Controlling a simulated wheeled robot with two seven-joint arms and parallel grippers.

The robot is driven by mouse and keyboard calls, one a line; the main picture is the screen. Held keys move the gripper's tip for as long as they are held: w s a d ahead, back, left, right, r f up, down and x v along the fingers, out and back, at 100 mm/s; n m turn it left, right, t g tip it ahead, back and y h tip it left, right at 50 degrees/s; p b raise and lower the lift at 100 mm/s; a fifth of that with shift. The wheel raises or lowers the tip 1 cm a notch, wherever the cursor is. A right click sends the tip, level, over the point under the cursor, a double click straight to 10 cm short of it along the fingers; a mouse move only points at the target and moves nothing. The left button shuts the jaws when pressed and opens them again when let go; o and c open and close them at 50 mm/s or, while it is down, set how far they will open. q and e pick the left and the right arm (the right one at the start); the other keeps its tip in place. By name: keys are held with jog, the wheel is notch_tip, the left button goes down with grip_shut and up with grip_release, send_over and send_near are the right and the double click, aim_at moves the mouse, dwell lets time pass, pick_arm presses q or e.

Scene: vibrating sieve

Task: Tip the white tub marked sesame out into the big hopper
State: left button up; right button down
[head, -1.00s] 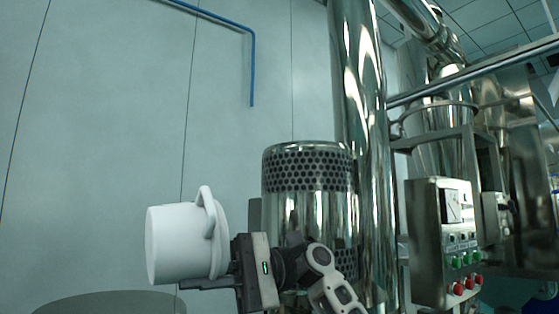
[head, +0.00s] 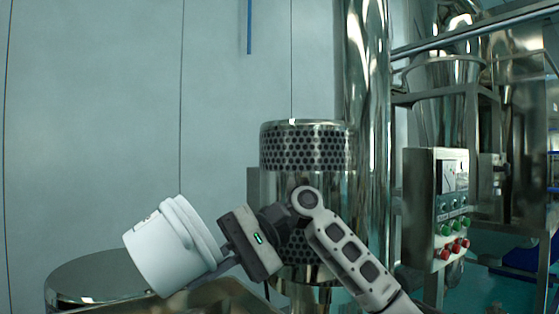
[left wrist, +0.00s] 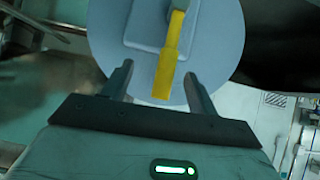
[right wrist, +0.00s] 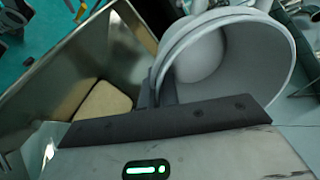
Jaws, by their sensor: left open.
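The white tub (head: 160,255) is held tilted in my right gripper (head: 225,258), its banded rim toward the gripper and its base to the lower left. No sesame marking is visible. In the right wrist view the tub (right wrist: 270,50) shows its open mouth and grey inside, with the fingers closed at its rim. No contents are seen in it. A metal hopper-like box (right wrist: 130,45) lies beside the tub there, with a tan mass in its bottom. My left gripper (left wrist: 158,78) is open around a yellow handle (left wrist: 168,65) on a grey disc (left wrist: 105,45); contact is unclear.
A round metal vessel (head: 90,275) stands at the lower left. A perforated steel cylinder (head: 305,145) and a tall pipe (head: 367,150) stand behind my right arm. A control box (head: 437,205) with green and red buttons is on the right.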

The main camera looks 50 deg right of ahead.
jog(key=shift+r+h+p, duration=0.25)
jog(key=shift+h+p, duration=0.45)
jog(key=shift+p, duration=1.05)
jog(key=shift+g, duration=0.3)
pick_arm(q)
jog(key=shift+s+a+r, duration=0.1)
jog(key=shift+a+r, duration=0.1)
jog(key=shift+r, duration=0.35)
jog(key=shift+s+a+r, duration=0.1)
jog(key=shift+a+r, duration=0.1)
jog(key=shift+r, duration=0.3)
pick_arm(e)
jog(key=shift+f+g+h, duration=0.3)
jog(key=shift+g+h, duration=0.1)
jog(key=shift+h, duration=0.8)
jog(key=h, duration=0.3)
jog(key=shift+r+g, duration=0.15)
jog(key=shift+g, duration=0.25)
jog(key=shift+g+h, duration=0.3)
jog(key=shift+h, duration=1.5)
jog(key=shift+g, duration=0.3)
